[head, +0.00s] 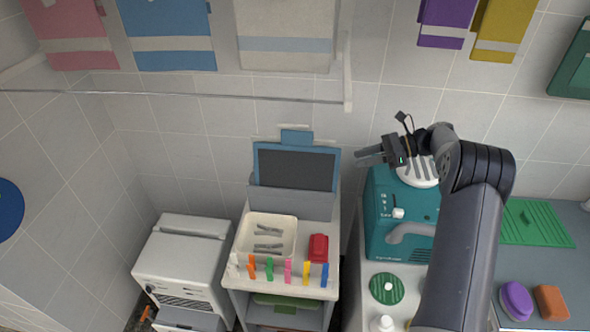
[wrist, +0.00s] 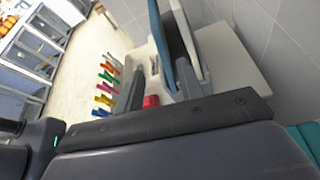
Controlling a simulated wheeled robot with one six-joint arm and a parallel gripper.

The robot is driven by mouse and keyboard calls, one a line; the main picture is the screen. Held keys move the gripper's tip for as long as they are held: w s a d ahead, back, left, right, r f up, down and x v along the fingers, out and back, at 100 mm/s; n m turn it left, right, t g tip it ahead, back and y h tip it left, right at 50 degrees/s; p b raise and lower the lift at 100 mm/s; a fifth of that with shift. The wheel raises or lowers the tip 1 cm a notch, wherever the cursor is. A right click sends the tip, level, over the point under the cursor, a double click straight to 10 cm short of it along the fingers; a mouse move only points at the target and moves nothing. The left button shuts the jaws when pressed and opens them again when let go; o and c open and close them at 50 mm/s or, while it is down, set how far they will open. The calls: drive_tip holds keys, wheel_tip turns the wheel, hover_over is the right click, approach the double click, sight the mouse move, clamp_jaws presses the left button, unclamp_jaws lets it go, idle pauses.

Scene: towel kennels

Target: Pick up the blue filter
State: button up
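The blue filter (head: 296,167) is a dark panel in a blue frame with a blue tab on top. It stands upright in a grey holder at the back of the white stand in the head view. In the wrist view it shows edge-on as a blue strip (wrist: 160,38). My gripper (head: 362,156) is to the right of the filter, apart from it, with its fingers pointing left. In the wrist view its two fingers (wrist: 152,78) are spread and nothing is between their tips.
The white stand (head: 235,275) carries a cream tray (head: 243,240), a red object (head: 318,247) and a row of coloured clips (head: 288,271). A teal machine (head: 385,225) stands below my gripper. A metal rail (head: 200,95) crosses the wall above.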

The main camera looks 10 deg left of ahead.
sight(329, 162)
drive_tip(key=p+x, duration=0.1)
drive_tip(key=x, duration=0.5)
drive_tip(key=r+p+x, duration=0.1)
drive_tip(key=x, duration=0.3)
drive_tip(key=shift+a+f+p, duration=0.1)
drive_tip(key=shift+a+p, duration=0.15)
drive_tip(key=shift+p, duration=0.05)
drive_tip(key=shift+w+a+f, duration=0.1)
drive_tip(key=shift+a+f, duration=0.05)
drive_tip(key=shift+a, duration=0.05)
drive_tip(key=shift+c, duration=0.6)
clamp_jaws()
